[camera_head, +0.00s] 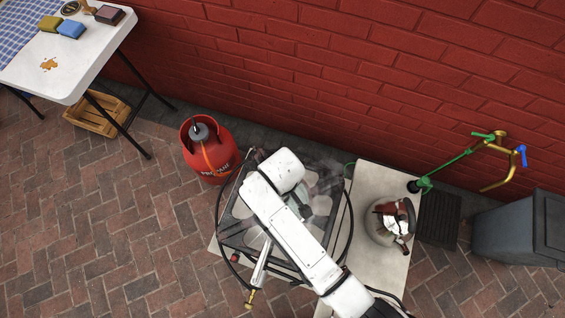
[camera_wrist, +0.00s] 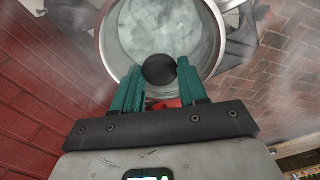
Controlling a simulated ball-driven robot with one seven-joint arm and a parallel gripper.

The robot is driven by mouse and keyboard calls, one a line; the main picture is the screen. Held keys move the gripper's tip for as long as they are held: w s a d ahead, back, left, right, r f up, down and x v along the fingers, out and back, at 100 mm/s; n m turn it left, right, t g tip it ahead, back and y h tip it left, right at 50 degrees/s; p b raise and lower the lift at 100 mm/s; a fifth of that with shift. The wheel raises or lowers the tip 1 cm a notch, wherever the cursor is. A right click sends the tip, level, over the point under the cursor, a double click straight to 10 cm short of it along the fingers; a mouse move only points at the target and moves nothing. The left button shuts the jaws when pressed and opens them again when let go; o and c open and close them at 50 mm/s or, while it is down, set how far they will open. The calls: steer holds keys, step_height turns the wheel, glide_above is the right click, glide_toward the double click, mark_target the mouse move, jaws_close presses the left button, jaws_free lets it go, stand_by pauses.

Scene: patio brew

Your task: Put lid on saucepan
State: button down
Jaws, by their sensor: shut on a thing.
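In the wrist view, my gripper (camera_wrist: 159,78) has its teal fingers closed on a round black knob (camera_wrist: 159,70), which I take to be the lid's. Beyond the knob is a round silver rim of the saucepan (camera_wrist: 104,38), with a cloudy, bubbly pale surface inside it. Lid glass is hard to make out, and I cannot tell whether the lid rests on the rim or is held above it.
The dark camp stove (camera_head: 240,233) stands on a pale table, with steam rising around it. A shiny kettle (camera_head: 386,236) is right of it, a red propane bottle (camera_head: 210,150) left. A brass tap (camera_head: 500,160) and grey bin (camera_head: 515,230) are farther right. The brick wall is close behind.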

steer(key=shift+f, duration=0.1)
steer(key=c, duration=0.6)
jaws_free()
step_height(320, 180, up, 13)
steer(key=shift+p, duration=0.3)
steer(key=s+d+f+m, duration=0.1)
steer(key=s+d+m, duration=0.15)
steer(key=d, duration=0.65)
steer(key=s+d+f+m, duration=0.1)
steer(key=s+d+m, duration=0.15)
steer(key=d, duration=0.65)
steer(key=s+d+r+m+t, duration=0.1)
steer(key=s+d+r+m, duration=0.1)
steer(key=s+d+m, duration=0.3)
steer(key=s+d, duration=0.3)
steer(key=d, duration=0.1)
steer(key=shift+s, duration=0.4)
